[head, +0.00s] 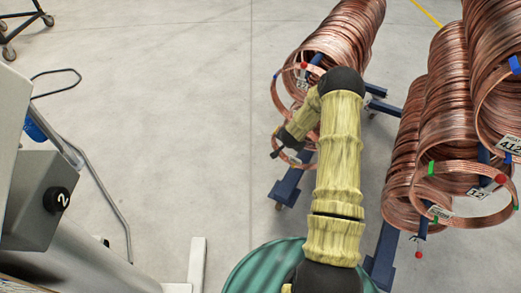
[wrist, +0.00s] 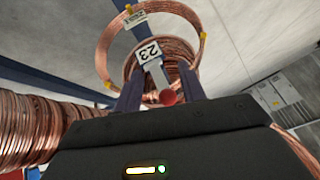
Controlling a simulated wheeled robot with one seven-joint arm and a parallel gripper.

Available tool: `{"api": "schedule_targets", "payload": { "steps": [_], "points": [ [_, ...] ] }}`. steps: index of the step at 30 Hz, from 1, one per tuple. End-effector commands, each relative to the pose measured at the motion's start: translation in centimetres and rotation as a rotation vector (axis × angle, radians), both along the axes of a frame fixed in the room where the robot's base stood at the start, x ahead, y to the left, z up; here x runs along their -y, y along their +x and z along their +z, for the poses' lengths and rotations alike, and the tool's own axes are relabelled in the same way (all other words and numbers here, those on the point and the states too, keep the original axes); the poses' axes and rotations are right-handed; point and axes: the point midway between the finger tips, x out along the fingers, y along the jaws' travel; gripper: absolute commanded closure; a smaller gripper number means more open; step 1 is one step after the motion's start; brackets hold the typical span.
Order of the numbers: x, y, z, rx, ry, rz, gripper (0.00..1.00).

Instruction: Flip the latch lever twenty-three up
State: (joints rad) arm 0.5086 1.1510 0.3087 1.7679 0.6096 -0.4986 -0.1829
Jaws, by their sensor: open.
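In the wrist view a white plate marked 23 (wrist: 148,51) sits in front of a copper coil. A short grey lever (wrist: 157,74) runs from the plate down the picture to a red ball knob (wrist: 168,97). My gripper (wrist: 160,92) is open, with its two dark fingers on either side of the knob in the picture. I cannot tell whether either finger touches it. In the head view my gripper (head: 277,148) is at the front of the left coil row, and the number 23 cannot be read there.
A loose copper ring (wrist: 199,45) with yellow clips stands around the plate. The left coil row (head: 345,35) and the right coil rows (head: 438,105) hang on blue racks. A grey machine (head: 40,195) marked 2 stands at the left. The floor between is clear.

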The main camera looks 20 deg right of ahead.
Motion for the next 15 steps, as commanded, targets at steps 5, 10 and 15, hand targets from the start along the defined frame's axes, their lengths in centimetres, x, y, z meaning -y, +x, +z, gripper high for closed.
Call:
{"api": "schedule_targets", "payload": {
  "steps": [5, 10, 15],
  "points": [
    [-0.26, -0.30, -0.91, 0.054, -0.056, 0.000, 0.60],
    [-0.53, -0.50, -1.16, 0.106, -0.110, 0.000, 0.60],
    [-0.68, -0.69, -1.42, 0.158, -0.163, 0.000, 0.60]
  ]
}}
